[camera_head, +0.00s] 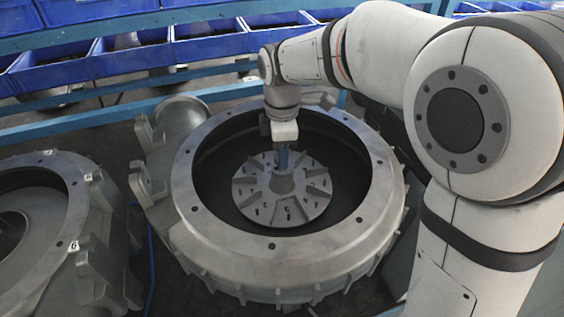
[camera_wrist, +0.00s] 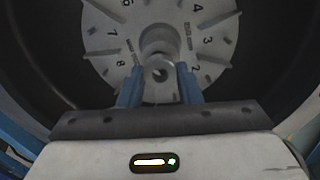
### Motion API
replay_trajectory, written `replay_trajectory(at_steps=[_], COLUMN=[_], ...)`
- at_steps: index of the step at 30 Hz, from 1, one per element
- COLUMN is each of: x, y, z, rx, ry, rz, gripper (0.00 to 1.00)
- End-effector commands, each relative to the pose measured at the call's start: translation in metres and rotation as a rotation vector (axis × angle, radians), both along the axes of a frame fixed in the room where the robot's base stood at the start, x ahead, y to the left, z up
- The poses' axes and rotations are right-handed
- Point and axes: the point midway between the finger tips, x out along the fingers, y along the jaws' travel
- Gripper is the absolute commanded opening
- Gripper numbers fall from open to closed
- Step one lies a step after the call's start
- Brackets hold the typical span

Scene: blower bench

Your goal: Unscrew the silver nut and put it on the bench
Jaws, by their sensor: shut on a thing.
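The silver nut (camera_wrist: 158,74) sits at the centre of the grey bladed wheel in the wrist view. The wheel (camera_head: 306,207) has radial vanes and numbers and lies inside the round grey housing (camera_head: 250,262). My gripper (camera_head: 283,163) points down over the wheel's hub. In the wrist view the blue fingers of my gripper (camera_wrist: 159,82) are on either side of the nut and shut on it. In the head view the fingers hide the nut. I cannot tell whether the nut is still on its thread.
The housing's raised rim surrounds my gripper. A second grey housing (camera_head: 52,215) stands at the left. Blue bins (camera_head: 130,58) line a rack at the back, with a blue rail (camera_head: 75,128) below them. No clear bench top shows.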

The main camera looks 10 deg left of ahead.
Motion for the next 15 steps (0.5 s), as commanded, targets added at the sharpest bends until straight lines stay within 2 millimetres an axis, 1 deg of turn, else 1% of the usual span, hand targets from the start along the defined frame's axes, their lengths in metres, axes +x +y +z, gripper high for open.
replay_trajectory(at_steps=[3, 15], x=[0.0, 0.0], y=[0.0, 0.0], z=[0.007, 0.027], rx=[0.0, 0.0], ry=[-0.001, -0.001], rz=[0.0, 0.0], gripper=[0.06, 0.06])
